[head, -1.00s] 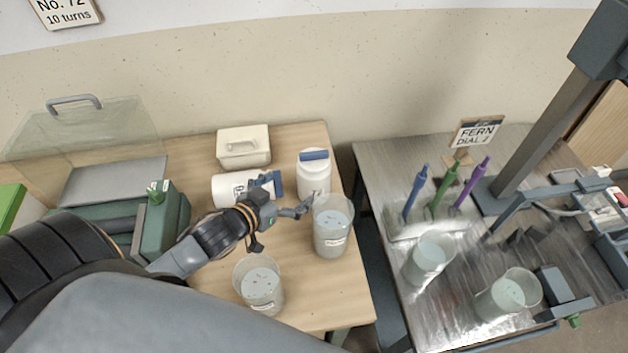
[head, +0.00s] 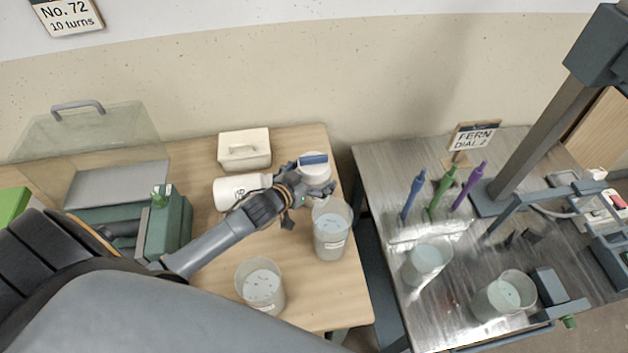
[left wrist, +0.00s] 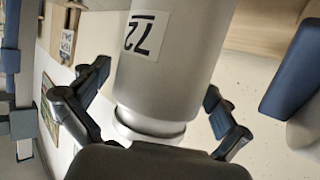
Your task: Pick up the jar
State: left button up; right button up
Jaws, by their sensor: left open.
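The white jar (head: 315,172) with a blue bar on its lid stands upright near the back right of the wooden table. In the left wrist view the jar (left wrist: 170,60) fills the middle and bears a label reading 72. My left gripper (head: 314,183) is at the jar, open, with its fingers on either side of the body. In the left wrist view the gripper (left wrist: 158,82) shows gaps between both fingers and the jar. The jar's lower part is hidden in the head view. My right gripper is not in view.
A second white jar (head: 237,190) lies on its side left of the gripper. A bucket (head: 331,232) stands close in front of the upright jar, another (head: 262,288) nearer. A white lidded box (head: 244,150) is behind. The metal table (head: 390,170) lies right across a gap.

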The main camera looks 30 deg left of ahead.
aim_at(314, 166)
pick_arm(q)
jog(key=c, duration=1.3)
jog(key=shift+w+r, duration=0.1)
jog(key=shift+r, duration=0.15)
jog(key=shift+c, duration=0.6)
jog(key=shift+r, duration=0.3)
notch_tip(314, 166, up, 2)
jog(key=shift+b, duration=0.45)
jog(key=s+r, duration=0.1)
jog(key=r, duration=0.1)
jog(key=s+r, duration=0.1)
jog(key=s, duration=0.1)
jog(key=s+r, duration=0.1)
jog(key=r, duration=0.1)
jog(key=shift+s+a+r, duration=0.25)
jog(key=shift+a+r, duration=0.05)
jog(key=shift+a, duration=0.05)
jog(key=s+a+r+p, duration=0.1)
jog(key=s+r+p, duration=0.4)
jog(key=s+r, duration=0.4)
jog(key=shift+s+a+r+p, duration=0.2)
jog(key=shift+r+p, duration=0.2)
jog(key=shift+r, duration=0.5)
